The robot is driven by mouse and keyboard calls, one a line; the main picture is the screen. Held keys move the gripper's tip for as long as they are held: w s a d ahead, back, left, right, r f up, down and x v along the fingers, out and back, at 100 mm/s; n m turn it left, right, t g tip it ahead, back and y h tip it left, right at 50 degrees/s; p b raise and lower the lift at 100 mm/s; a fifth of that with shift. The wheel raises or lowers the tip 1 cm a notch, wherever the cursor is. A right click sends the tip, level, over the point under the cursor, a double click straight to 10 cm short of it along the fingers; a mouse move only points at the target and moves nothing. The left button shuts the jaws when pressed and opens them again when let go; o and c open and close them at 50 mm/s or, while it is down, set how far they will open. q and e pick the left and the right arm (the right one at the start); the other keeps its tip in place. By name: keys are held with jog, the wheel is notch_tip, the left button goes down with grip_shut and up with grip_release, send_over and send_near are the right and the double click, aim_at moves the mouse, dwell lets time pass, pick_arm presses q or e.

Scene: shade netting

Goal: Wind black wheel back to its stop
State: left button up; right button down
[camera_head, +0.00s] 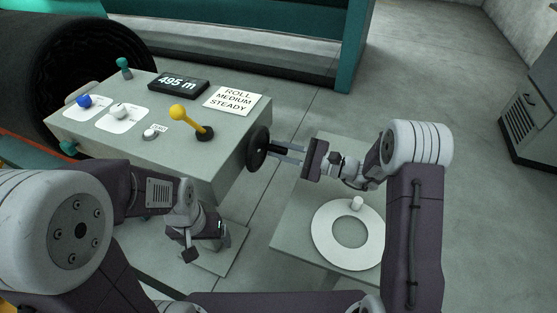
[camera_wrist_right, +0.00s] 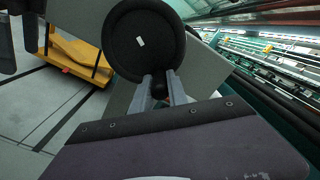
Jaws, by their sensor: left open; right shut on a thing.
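The black wheel (camera_head: 258,149) is mounted on the right side of the grey control box. In the right wrist view the wheel (camera_wrist_right: 143,40) is a dark disc with a small white mark, its face toward the camera. My right gripper (camera_head: 279,152) is shut on the wheel's black handle, which shows between the fingers (camera_wrist_right: 160,88) near the rim. My left gripper (camera_head: 192,250) hangs low in front of the control box, away from the wheel. It is open, though its fingers are hard to make out.
The control box (camera_head: 195,165) carries a yellow lever (camera_head: 186,117), blue and white knobs, a display (camera_head: 178,85) reading 495 m and a card (camera_head: 233,100) reading "ROLL MEDIUM STEADY". A white ring (camera_head: 323,245) lies on the grey side table below my right arm. Open floor lies beyond.

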aim_at(260, 136)
notch_tip(260, 136, up, 4)
jog(key=n+b, duration=0.5)
jog(key=b, duration=0.2)
jog(key=n+b, duration=0.6)
jog(key=b, duration=0.2)
jog(key=shift+w+d+f, duration=0.1)
jog(key=shift+w, duration=0.05)
jog(key=s+r+n+b, duration=0.1)
jog(key=n+b, duration=0.2)
jog(key=b, duration=0.2)
jog(key=s+a+r+n+b, duration=0.1)
jog(key=n+b, duration=0.3)
jog(key=b, duration=0.1)
jog(key=s+r+n+b, duration=0.1)
jog(key=n+b, duration=0.2)
jog(key=b, duration=0.2)
jog(key=shift+s+a+n+b, duration=0.1)
jog(key=shift+a+n+b, duration=0.1)
jog(key=shift+n+b, duration=0.15)
jog(key=shift+s+a+r+n+b, duration=0.1)
jog(key=shift+s+r+n+b, duration=0.15)
jog(key=shift+n+b, duration=0.5)
jog(key=shift+s+a+r+n+b, duration=0.15)
jog(key=shift+s+n+b, duration=0.15)
jog(key=shift+n+b, duration=0.35)
jog(key=c, duration=1.3)
grip_release()
